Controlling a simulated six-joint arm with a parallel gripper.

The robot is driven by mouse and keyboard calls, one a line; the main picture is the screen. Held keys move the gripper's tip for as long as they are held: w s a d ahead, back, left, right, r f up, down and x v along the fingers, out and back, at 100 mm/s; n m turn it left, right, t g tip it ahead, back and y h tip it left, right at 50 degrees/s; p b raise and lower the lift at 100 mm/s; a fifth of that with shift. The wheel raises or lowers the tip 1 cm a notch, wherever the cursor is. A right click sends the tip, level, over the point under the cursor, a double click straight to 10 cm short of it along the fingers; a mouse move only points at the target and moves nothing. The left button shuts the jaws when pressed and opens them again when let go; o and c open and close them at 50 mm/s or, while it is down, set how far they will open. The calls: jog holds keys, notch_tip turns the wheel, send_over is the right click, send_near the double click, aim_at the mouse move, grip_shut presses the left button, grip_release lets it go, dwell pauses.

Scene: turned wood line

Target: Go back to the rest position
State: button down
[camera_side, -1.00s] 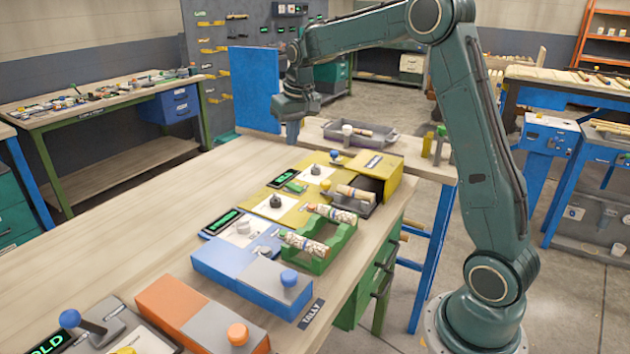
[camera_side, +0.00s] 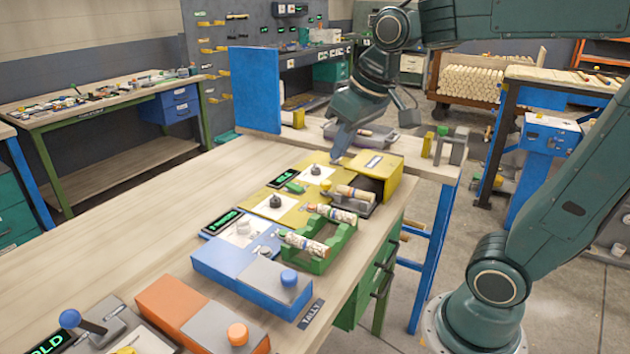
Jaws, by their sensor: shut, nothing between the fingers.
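My gripper (camera_side: 338,152) is above the far end of the wooden bench, near the back edge of the yellow station, pointing down with a tilt. Its fingers are shut and hold nothing that I can see. My arm reaches in from the right, folded high with the upper link out of the top of the picture. The yellow station (camera_side: 318,199) stands just below and in front of the gripper. I cannot tell whether the fingertips touch it.
A green rack (camera_side: 340,243) holds patterned turned pieces (camera_side: 306,243). A blue box (camera_side: 236,267) and an orange box (camera_side: 179,305) with knobs stand nearer. A grey tray (camera_side: 376,141) lies behind the gripper. A blue panel (camera_side: 254,90) rises at the left. The bench's left side (camera_side: 130,235) is clear.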

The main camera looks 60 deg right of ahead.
jog(key=s+a+f+n+t, duration=0.1)
jog(key=s+a+f, duration=0.2)
jog(key=s, duration=0.7)
jog(key=shift+s+a+f+y, duration=0.2)
jog(key=shift+s+f+y, duration=0.1)
jog(key=shift+f, duration=0.15)
dwell(0.4)
